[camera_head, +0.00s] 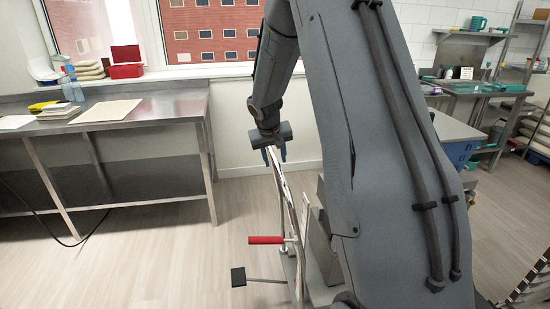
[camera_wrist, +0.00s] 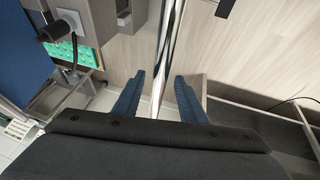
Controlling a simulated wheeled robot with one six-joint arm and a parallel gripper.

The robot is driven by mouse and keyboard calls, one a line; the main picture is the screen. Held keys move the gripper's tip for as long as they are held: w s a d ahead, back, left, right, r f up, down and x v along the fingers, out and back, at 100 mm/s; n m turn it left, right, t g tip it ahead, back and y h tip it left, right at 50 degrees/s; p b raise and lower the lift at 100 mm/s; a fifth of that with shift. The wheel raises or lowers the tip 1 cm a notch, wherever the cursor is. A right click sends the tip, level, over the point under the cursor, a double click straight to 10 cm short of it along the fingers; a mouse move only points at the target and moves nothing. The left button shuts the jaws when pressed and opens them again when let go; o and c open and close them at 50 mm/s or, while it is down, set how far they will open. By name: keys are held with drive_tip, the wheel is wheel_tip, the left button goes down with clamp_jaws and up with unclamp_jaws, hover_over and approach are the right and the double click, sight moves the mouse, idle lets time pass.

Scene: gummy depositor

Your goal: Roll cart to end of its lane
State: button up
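The cart (camera_head: 301,245) appears as a steel frame below my gripper in the head view, partly hidden behind my arm. A red-gripped lever (camera_head: 266,240) and a black pedal (camera_head: 238,277) stick out to its left. My gripper (camera_head: 276,156) points down at the top of its bright metal bar. In the wrist view, a shiny bar (camera_wrist: 166,55) runs between the two blue fingers of my gripper (camera_wrist: 160,95). The fingers stand apart with gaps showing beside the bar, so it is not clamped. Most of the cart's body is hidden.
A steel table (camera_head: 150,108) with a board, bottles and stacked items stands at the left under the window. Shelves and another steel bench (camera_head: 470,87) stand at the right back. The floor (camera_head: 140,262) at the left front is clear, apart from a black cable by the table.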

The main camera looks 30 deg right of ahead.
drive_tip(key=shift+c, duration=0.3)
clamp_jaws()
idle(1.2)
